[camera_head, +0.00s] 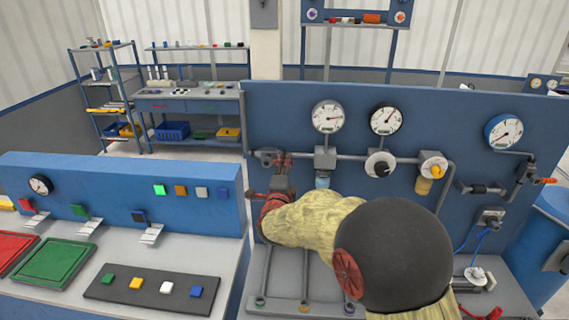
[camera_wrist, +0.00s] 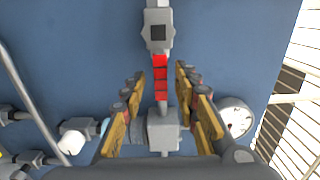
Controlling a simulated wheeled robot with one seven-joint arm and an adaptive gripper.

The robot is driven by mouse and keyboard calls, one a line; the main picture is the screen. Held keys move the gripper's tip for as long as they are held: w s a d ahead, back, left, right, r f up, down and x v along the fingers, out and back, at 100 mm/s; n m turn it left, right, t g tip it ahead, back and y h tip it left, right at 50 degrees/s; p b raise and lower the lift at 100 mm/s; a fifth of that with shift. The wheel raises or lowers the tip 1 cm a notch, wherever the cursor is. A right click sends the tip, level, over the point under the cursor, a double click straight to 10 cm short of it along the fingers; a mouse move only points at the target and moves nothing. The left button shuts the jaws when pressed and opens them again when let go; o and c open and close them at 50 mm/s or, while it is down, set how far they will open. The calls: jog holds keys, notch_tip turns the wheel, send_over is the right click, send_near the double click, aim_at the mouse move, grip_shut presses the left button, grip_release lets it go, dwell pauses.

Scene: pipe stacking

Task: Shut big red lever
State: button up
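The red lever (camera_wrist: 161,78) shows in the wrist view as a narrow red bar between a grey valve body (camera_wrist: 162,132) and a grey block (camera_wrist: 158,32). My gripper (camera_wrist: 161,76) is open, with one yellow-and-grey finger on each side of the lever. Gaps show between the fingers and the lever, so they appear apart. In the head view my gripper (camera_head: 282,165) is at the left part of the blue pipe panel (camera_head: 285,110). My arm and gripper hide most of the lever there, and I cannot tell its angle clearly.
Gauges (camera_head: 327,117) and pipes are on the panel right of my gripper, with a yellow knob (camera_head: 433,165) further right. A blue button console (camera_head: 120,190) stands at the left. Grey uprights (camera_head: 305,265) rise from the bench below my arm.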

jog(key=shift+w, duration=0.85)
jog(key=c, duration=0.3)
grip_shut()
